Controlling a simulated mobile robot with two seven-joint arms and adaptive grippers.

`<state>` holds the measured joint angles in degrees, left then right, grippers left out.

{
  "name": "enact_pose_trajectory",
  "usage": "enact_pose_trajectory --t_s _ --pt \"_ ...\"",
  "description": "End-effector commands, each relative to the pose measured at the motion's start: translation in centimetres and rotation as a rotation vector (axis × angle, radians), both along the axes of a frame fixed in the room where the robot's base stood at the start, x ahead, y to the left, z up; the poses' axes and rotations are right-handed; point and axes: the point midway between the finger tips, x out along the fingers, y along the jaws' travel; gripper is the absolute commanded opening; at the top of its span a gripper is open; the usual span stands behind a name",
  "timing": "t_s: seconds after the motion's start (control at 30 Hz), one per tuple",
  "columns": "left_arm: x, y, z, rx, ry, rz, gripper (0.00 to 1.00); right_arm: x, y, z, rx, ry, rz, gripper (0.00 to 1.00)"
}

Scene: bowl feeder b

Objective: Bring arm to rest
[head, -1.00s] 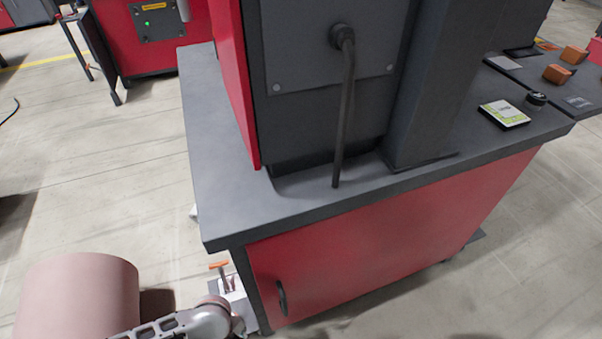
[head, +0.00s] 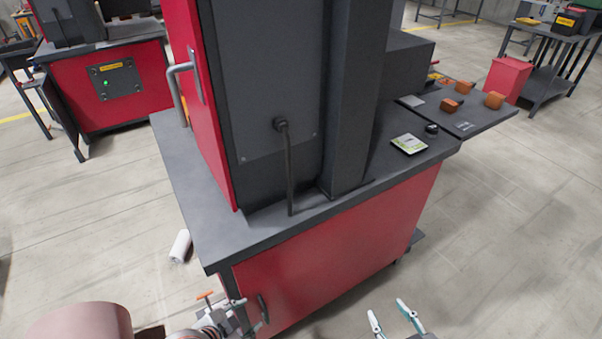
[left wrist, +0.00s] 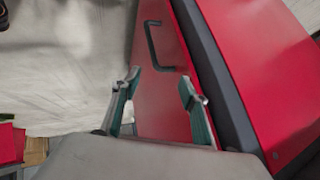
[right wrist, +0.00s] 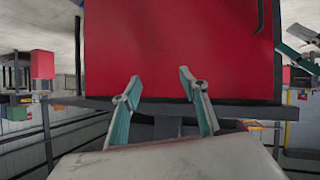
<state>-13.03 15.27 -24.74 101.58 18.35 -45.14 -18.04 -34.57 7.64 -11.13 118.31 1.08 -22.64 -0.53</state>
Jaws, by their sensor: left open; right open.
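My left gripper (head: 236,314) is low in the head view, in front of the red cabinet's (head: 330,235) lower left door. In the left wrist view its two fingers (left wrist: 158,92) are apart with nothing between them, and the red door with a dark handle (left wrist: 155,45) is beyond them. My right gripper (head: 393,320) is at the bottom edge of the head view, right of the left one. In the right wrist view its fingers (right wrist: 159,84) are spread and empty, facing a red panel (right wrist: 180,45).
A grey worktop (head: 185,190) carries a tall machine (head: 285,80) and a small yellow-white device (head: 409,144). Orange blocks (head: 452,105) lie on a side shelf. A pinkish cylinder (head: 80,322) stands at bottom left. A white roll (head: 180,246) lies on the floor. Floor right of the cabinet is clear.

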Motion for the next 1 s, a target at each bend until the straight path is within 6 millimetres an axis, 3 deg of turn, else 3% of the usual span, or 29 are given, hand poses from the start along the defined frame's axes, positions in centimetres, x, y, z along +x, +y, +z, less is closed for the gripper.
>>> enact_pose_trajectory --t_s 0.03,0.1,0.4,0.6,1.0 --pt "-0.7 0.4 2.6 -0.045 -0.012 0.062 0.44 -0.2 -0.2 1.5 -0.002 0.007 -0.005 0.44" --pt "-1.8 1.2 4.4 -0.102 -0.023 0.147 0.44 -0.7 -0.5 1.8 -0.004 0.03 -0.011 0.44" --pt "-7.4 6.0 10.0 -0.275 -0.053 0.45 0.44 -4.2 -1.7 1.4 -0.011 0.137 -0.036 0.44" --pt "-9.2 7.6 11.1 -0.31 -0.065 0.525 0.44 -5.3 -2.0 0.9 -0.012 0.167 -0.043 0.44" --pt "-9.2 7.7 11.1 -0.313 -0.067 0.53 0.44 -5.3 -2.0 0.7 -0.012 0.169 -0.042 0.44"
